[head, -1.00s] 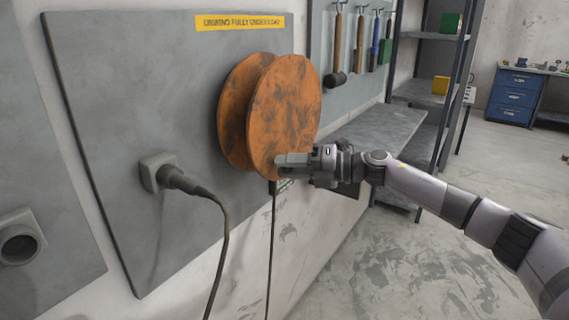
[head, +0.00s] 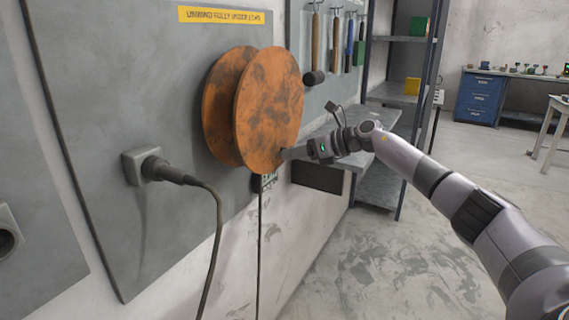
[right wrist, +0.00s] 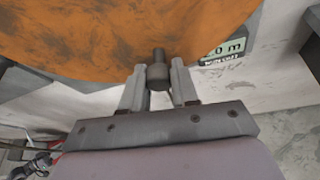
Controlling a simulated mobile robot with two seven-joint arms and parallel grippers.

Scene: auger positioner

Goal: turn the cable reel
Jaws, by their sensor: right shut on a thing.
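The cable reel (head: 268,105) is two worn orange discs on the grey wall panel. Its front disc (right wrist: 110,30) fills the top of the right wrist view. A dark handle knob (right wrist: 157,73) stands out from the disc near its lower rim. My right gripper (head: 288,154) is at the reel's lower right edge in the head view. In the right wrist view the right gripper (right wrist: 158,86) has a finger on each side of the knob and is shut on it. The knob is hidden in the head view.
A small display (right wrist: 228,48) reading "0 m", partly hidden, is beside the reel. A cable (head: 260,245) hangs below it. A plug with a thick cable (head: 165,170) sits in the panel to the left. A grey bench (head: 330,133) and shelves (head: 405,95) stand to the right.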

